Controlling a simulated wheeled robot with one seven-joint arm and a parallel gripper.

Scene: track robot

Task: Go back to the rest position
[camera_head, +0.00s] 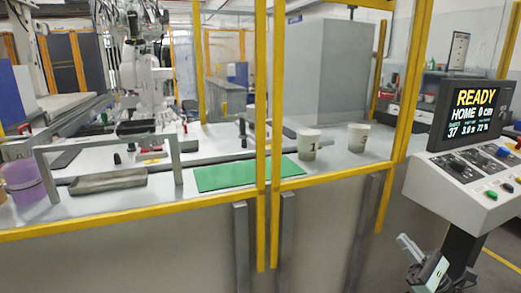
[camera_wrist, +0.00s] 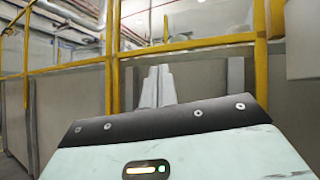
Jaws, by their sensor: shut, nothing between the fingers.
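My gripper (camera_head: 406,243) is at the lower right of the head view, in front of the yellow-framed cell and below the control console. Its two pale fingers are together with nothing between them. In the wrist view the fingers (camera_wrist: 158,87) stand upright and side by side, pointing toward the cell's lower panels. The console screen (camera_head: 470,112) reads READY and HOME 0 cm.
The console panel (camera_head: 475,170) with buttons stands close above my gripper. Behind the yellow frame (camera_head: 262,130), a white table holds a green mat (camera_head: 227,175), cups marked 1 (camera_head: 308,145) and 2 (camera_head: 358,137), a grey tray (camera_head: 108,182) and a purple container (camera_head: 25,182).

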